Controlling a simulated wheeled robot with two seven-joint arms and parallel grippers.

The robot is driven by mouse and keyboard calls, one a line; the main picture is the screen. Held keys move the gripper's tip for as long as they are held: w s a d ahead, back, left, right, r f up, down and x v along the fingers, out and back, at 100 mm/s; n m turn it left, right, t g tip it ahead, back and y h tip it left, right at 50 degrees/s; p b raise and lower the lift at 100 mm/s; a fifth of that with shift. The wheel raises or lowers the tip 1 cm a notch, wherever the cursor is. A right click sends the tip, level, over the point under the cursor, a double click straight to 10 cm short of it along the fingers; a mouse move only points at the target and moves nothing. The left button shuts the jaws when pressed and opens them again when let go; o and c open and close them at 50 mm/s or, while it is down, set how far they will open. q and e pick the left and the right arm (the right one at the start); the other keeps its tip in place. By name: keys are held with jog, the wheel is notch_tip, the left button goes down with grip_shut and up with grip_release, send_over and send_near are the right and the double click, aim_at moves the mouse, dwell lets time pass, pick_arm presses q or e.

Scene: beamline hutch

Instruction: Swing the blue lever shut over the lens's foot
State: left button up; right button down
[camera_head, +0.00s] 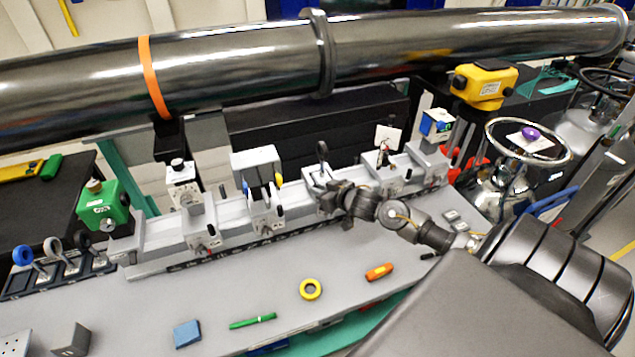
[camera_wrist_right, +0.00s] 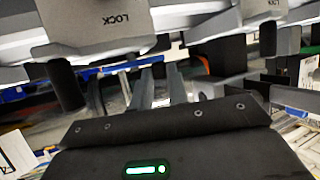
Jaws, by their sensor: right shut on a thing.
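My right gripper (camera_head: 338,197) reaches in from the right to the front of a rail carrier (camera_head: 318,178). A dark-rimmed lens (camera_head: 322,149) stands upright on that carrier; its foot is too small to make out. My left gripper is out of view.
The rail (camera_head: 230,220) carries several other mounts, including a white box unit (camera_head: 256,165). A large dark pipe (camera_head: 230,65) runs behind. A yellow ring (camera_head: 310,289), green pen (camera_head: 252,321), orange tool (camera_head: 379,272) and blue block (camera_head: 187,333) lie on the front bench.

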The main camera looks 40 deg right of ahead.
jog(key=shift+r+n+y, duration=0.1)
jog(key=shift+n+y, duration=0.2)
jog(key=shift+y, duration=0.1)
jog(key=c, duration=1.4)
grip_release()
jog(key=shift+o, duration=0.2)
jog(key=shift+s, duration=0.15)
jog(key=b+v, duration=0.2)
jog(key=v, duration=0.8)
jog(key=shift+s, duration=0.25)
